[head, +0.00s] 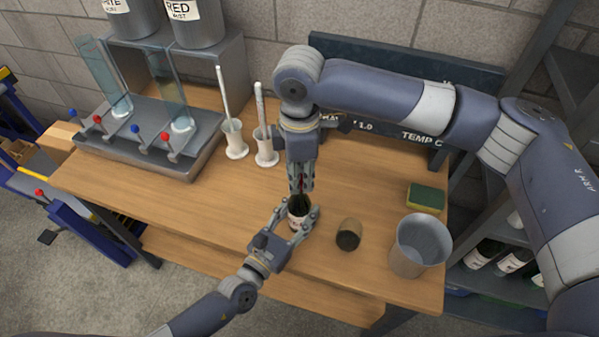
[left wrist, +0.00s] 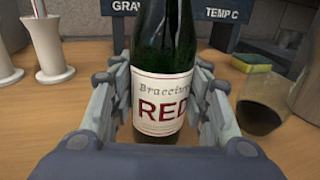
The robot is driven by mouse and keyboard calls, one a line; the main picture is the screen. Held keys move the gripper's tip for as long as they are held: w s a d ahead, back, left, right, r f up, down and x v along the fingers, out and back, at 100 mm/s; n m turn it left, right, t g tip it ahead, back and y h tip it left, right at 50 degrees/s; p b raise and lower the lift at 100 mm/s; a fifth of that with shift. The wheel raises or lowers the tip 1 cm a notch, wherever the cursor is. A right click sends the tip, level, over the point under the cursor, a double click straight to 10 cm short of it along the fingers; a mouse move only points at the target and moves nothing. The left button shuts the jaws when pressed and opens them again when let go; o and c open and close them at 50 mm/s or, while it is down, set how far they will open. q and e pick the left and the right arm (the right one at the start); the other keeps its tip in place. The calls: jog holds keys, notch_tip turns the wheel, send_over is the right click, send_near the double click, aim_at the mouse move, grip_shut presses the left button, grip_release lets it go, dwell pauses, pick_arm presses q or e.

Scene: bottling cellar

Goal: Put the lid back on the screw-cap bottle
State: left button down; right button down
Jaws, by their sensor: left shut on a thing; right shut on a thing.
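The dark green wine bottle (head: 297,211) stands upright near the front middle of the bench; its white label reading RED faces me in the left wrist view (left wrist: 166,102). My left gripper (head: 299,218) is shut around the bottle's body, with a finger on each side of the label. My right gripper (head: 302,186) points down directly above the bottle and is shut. A small dark red bit, the lid (head: 301,181), shows between its fingers, mostly hidden. The bottle's mouth is hidden by the right fingers, so I cannot tell whether lid and bottle touch.
A glass with dark wine (head: 348,236) stands close right of the bottle. A grey bucket (head: 420,247) and a sponge (head: 426,198) are further right. Two white holders (head: 235,140) with rods stand behind left, beside a metal stand with glass tubes (head: 150,150). The bench's left front is clear.

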jog(key=shift+m, duration=0.7)
jog(key=c, duration=1.3)
grip_release()
notch_tip(320, 180, up, 12)
pick_arm(q)
jog(key=c, duration=0.8)
grip_release()
